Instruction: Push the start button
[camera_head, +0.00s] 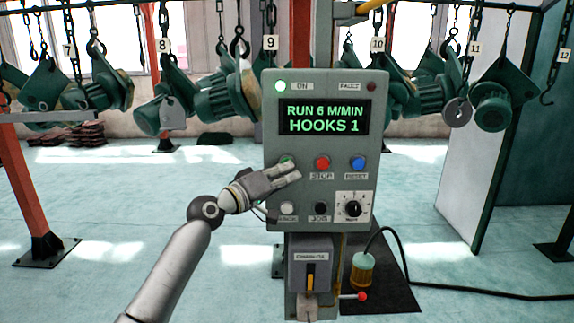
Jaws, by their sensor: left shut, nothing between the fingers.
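The grey control box (320,120) stands in the middle of the head view. Its start button (287,158) is green, at the left of the upper button row, and mostly hidden behind my gripper; its label is hidden too. My left gripper (296,172) is shut and empty, its fingertips just below the green button in the picture. I cannot tell whether they touch it. The display (325,118) reads "RUN 6 M/MIN HOOKS 1", and the ON lamp (280,86) glows green. My right gripper is not in view.
A red STOP button (322,163) and a blue RESET button (358,163) sit to the right. Below are a white button (287,208), a black JOG button (321,208) and a dial (353,208). Green hoist parts (222,100) hang from hooks behind the box.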

